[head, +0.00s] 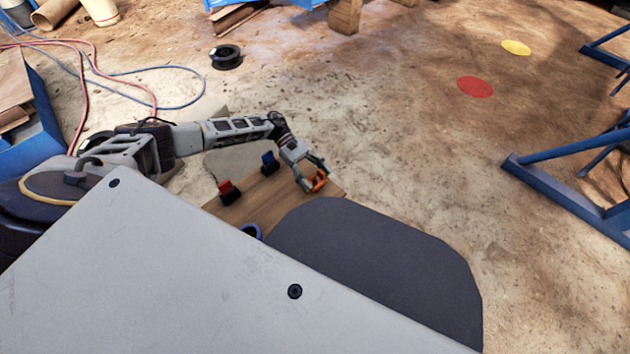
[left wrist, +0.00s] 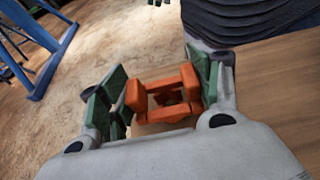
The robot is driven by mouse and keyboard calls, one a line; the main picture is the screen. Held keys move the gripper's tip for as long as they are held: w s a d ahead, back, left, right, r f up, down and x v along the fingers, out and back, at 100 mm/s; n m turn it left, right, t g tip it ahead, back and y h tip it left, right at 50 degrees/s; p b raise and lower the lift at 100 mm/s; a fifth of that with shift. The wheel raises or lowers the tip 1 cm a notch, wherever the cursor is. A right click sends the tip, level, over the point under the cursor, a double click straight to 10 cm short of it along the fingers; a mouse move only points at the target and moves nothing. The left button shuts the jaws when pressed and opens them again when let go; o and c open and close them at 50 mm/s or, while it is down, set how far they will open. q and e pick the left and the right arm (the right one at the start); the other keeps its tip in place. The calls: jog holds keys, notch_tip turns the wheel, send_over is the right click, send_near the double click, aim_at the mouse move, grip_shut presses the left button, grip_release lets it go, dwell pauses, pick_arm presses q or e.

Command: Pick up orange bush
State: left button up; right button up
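The orange bush (left wrist: 165,95) is a blocky orange piece with an opening in its middle. It sits between the green finger pads of my left gripper (left wrist: 160,88) in the left wrist view. The pads appear to meet it on both sides, so the gripper looks shut on it. In the head view my left gripper (head: 312,174) is over the right end of the wooden table (head: 240,210), with the orange bush (head: 319,182) at its fingertips. I cannot tell whether the bush still touches the wood. My right gripper is not in view.
A red-and-black piece (head: 229,191) and a blue-and-black piece (head: 269,162) stand on the table, left of the gripper. Blue metal frames (head: 570,195) stand at the right; open floor lies between.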

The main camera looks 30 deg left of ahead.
pick_arm(q)
jog(key=c, duration=0.4)
jog(key=shift+c, duration=0.2)
jog(key=shift+r, duration=0.1)
notch_tip(320, 180, up, 10)
jog(key=p, duration=0.4)
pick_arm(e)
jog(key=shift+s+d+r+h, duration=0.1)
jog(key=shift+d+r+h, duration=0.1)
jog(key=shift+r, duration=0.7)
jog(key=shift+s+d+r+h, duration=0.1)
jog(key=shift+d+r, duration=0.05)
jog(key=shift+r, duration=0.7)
